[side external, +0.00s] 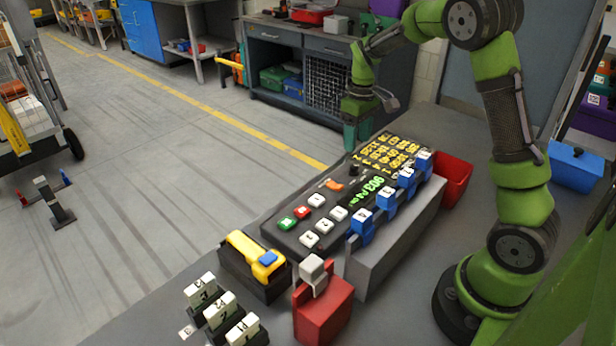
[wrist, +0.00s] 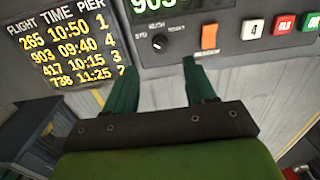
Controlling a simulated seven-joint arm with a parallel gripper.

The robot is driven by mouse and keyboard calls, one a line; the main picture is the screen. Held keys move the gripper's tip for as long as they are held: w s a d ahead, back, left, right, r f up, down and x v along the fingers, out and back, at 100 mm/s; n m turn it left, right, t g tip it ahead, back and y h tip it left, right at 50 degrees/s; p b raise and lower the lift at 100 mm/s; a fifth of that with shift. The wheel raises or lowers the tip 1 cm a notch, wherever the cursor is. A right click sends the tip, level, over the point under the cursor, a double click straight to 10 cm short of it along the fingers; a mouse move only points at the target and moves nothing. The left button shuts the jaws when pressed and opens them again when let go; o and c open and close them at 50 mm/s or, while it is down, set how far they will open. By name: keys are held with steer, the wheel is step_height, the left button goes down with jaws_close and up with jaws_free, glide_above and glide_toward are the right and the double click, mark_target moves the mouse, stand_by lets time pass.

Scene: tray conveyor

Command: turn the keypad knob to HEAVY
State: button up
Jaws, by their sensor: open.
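The keypad knob (wrist: 160,43) is a small round black dial on the dark panel, left of an orange switch (wrist: 209,36) in the wrist view. It has a small pale mark and tiny labels above and to the left, too small to read surely. In the side external view the knob (side external: 353,170) is a small dark shape near the orange switch (side external: 335,185). My gripper (wrist: 158,66) is open and empty, its two teal fingers apart, with the knob showing just past the gap between them. In the side external view my gripper (side external: 354,138) hangs above the panel's far edge.
A flight board (wrist: 63,48) with yellow text lies beside the knob. White, red and green keys (wrist: 284,23) line the panel. Blue blocks (side external: 386,198) stand along the near side. A yellow tool (side external: 254,252) and a red holder (side external: 322,310) are at the front.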

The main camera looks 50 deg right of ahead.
mark_target(354, 166)
step_height(354, 166, down, 8)
steer(key=shift+f, duration=0.1)
stand_by(0.4)
jaws_close()
